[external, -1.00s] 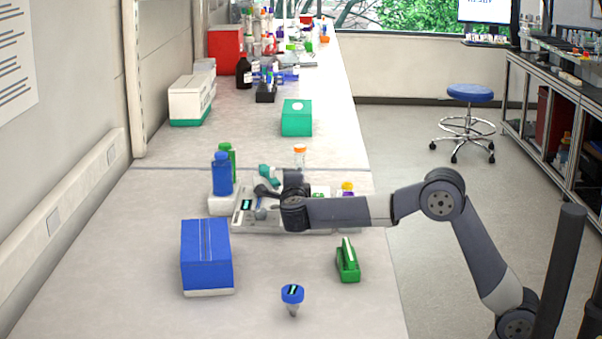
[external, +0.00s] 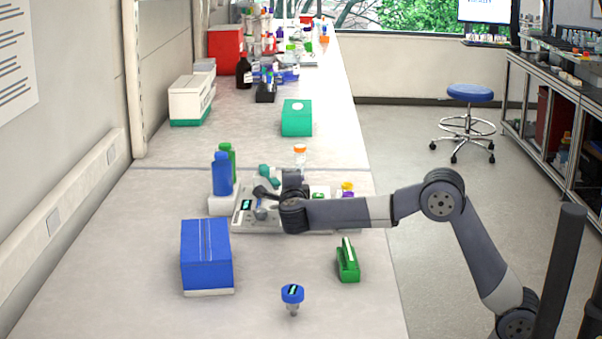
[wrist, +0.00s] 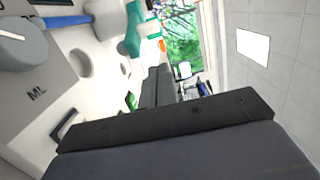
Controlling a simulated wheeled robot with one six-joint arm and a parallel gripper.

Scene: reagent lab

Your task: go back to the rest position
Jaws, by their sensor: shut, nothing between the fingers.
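My gripper (external: 292,177) is over the bench at the end of my outstretched arm, pointing away toward the window. In the wrist view its two dark fingers (wrist: 157,82) lie side by side, shut with nothing between them. In the external view the wrist hides much of it. It is above or just beside a pale bench device (external: 241,217) with a small display; I cannot tell the exact gap.
A blue box (external: 206,256), a blue-capped tube (external: 292,295) and a green rack (external: 347,262) stand nearer the camera. Blue (external: 222,175) and green bottles stand left of my gripper. An orange-capped tube (external: 300,156) is behind it. The bench front is mostly clear.

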